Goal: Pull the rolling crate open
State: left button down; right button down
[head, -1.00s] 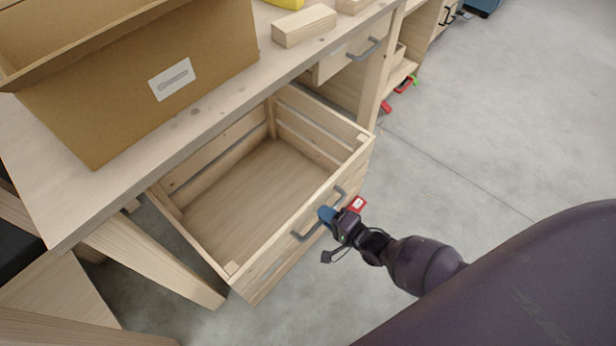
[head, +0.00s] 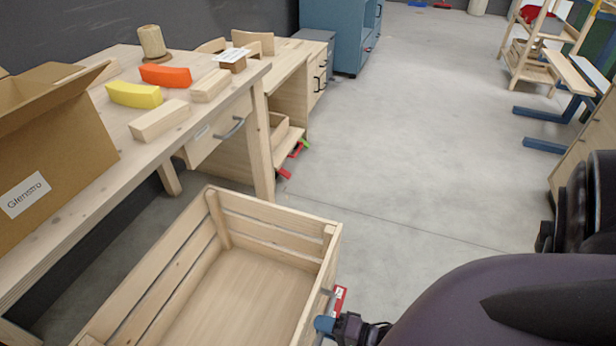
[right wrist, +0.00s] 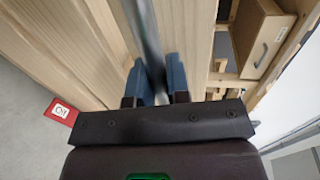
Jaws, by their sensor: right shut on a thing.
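The rolling crate (head: 283,257) is a slatted wooden box, empty inside, pulled well out from under the workbench (head: 60,236). Its front panel (right wrist: 75,45) fills the left of the right wrist view. My right gripper (head: 326,324) is at the crate's front, low in the head view. In the right wrist view its blue fingers (right wrist: 160,78) are shut on the grey bar handle (right wrist: 147,35). My left gripper is not in view.
A cardboard box (head: 55,160) stands on the workbench with a yellow block (head: 134,95), an orange block (head: 165,76) and wooden blocks. A bench leg (head: 261,145) stands behind the crate. The grey floor (head: 420,150) to the right is open. A shelf rack (head: 535,50) stands far right.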

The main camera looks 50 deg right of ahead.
jog(key=shift+v, duration=0.8)
jog(key=shift+f, duration=0.15)
jog(key=c, duration=1.1)
grip_release()
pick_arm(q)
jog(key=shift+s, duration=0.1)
pick_arm(e)
jog(key=shift+s, duration=0.2)
